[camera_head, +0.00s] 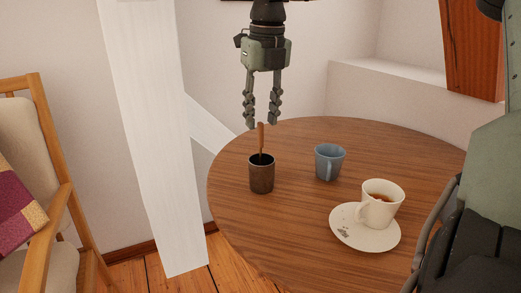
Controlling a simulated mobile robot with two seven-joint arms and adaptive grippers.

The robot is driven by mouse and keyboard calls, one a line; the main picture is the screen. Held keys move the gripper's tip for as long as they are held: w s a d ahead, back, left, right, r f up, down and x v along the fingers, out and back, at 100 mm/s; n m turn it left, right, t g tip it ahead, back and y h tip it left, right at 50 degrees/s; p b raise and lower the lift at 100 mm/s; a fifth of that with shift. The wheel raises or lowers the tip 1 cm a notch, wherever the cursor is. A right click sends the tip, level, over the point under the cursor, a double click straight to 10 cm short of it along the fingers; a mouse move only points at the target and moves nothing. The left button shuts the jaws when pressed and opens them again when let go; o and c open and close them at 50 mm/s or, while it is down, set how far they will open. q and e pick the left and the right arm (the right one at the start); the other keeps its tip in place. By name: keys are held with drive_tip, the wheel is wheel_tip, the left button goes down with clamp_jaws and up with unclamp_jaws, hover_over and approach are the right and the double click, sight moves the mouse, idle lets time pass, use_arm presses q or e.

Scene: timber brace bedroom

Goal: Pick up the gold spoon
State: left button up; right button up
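A thin copper-gold handle, which looks like the gold spoon (261,138), stands upright in a dark metal cup (262,178) on the round wooden table (300,250). Its lower end is hidden inside the cup. My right gripper (261,123) points straight down above the cup. Its two fingers are apart, one on each side of the handle's top in the picture, with nothing held. The handle's top is about level with the fingertips; I cannot tell the exact depth. My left gripper is not in view.
A blue mug (329,162) stands right of the dark cup. A white cup of tea (379,204) sits on a saucer (365,239) nearer the front right. A white timber brace (155,130) and a wooden armchair (55,220) stand left of the table.

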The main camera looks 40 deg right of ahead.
sight(261, 122)
drive_tip(key=shift+w+d+f, duration=0.1)
drive_tip(key=shift+w+f, duration=0.05)
drive_tip(key=shift+f, duration=0.6)
drive_tip(key=shift+w+f, duration=0.15)
drive_tip(key=shift+f, duration=0.6)
drive_tip(key=shift+c, duration=0.3)
clamp_jaws()
drive_tip(key=shift+r, duration=0.1)
